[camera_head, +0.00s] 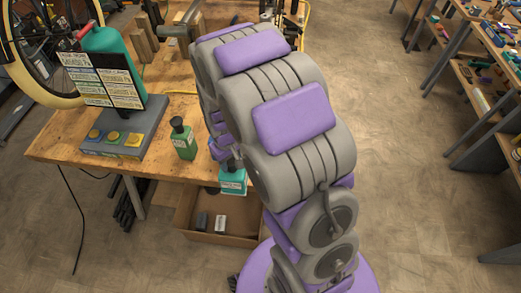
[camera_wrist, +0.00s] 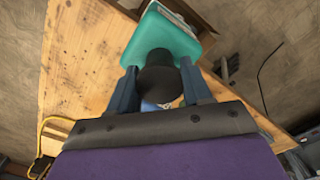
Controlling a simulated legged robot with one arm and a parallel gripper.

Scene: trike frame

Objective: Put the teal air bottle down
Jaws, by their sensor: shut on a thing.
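The teal air bottle (camera_wrist: 158,38) is in my gripper (camera_wrist: 159,88). In the wrist view the two dark blue fingers close on its black neck or cap, and the teal body with a pale label extends beyond them. In the head view the bottle (camera_head: 232,182) shows at the front edge of the wooden workbench (camera_head: 60,147), beside my arm. My gripper is mostly hidden there by my arm. I cannot tell whether the bottle's base touches anything.
A dark green bottle (camera_head: 184,140) stands on the bench left of my gripper. A grey button box (camera_head: 125,136) and sign board (camera_head: 112,85) stand farther left, with another teal bottle (camera_head: 108,48) behind. A cardboard box (camera_head: 215,234) sits below the bench edge.

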